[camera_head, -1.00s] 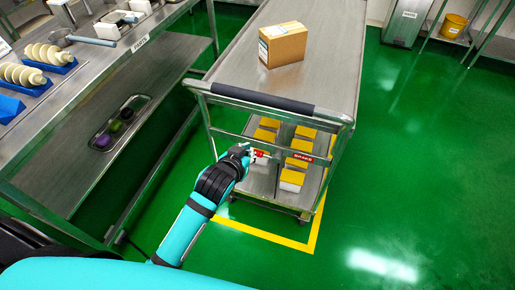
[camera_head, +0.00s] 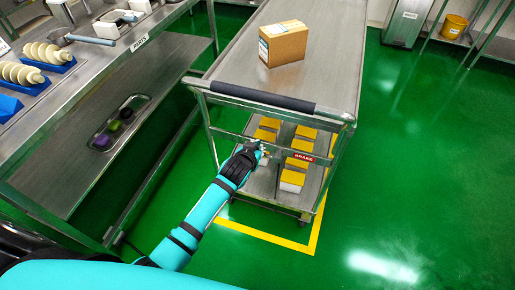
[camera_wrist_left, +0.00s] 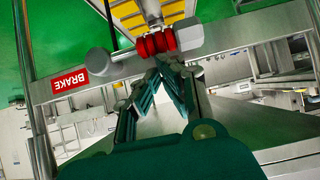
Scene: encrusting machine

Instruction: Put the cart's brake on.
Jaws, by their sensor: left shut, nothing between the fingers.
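The steel cart (camera_head: 226,70) stands in the middle, with a dark push handle (camera_head: 262,98). A red BRAKE label (camera_head: 303,157) is on the crossbar below the handle and also shows in the wrist view (camera_wrist_left: 70,79). A ribbed red grip with grey ends (camera_wrist_left: 156,44) sits by that bar in the wrist view; in the head view my gripper hides it. My left gripper (camera_head: 259,149) is at the bar, left of the label. In the wrist view its fingertips (camera_wrist_left: 153,73) are shut and empty, close below the red grip; contact cannot be told. My right gripper is not in view.
A cardboard box (camera_head: 283,44) sits on the cart's top. Several yellow-topped blocks (camera_head: 291,180) are on its lower shelf. A steel workbench (camera_head: 75,95) runs along the left. Yellow floor tape (camera_head: 265,235) borders the cart. Green floor is clear to the right.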

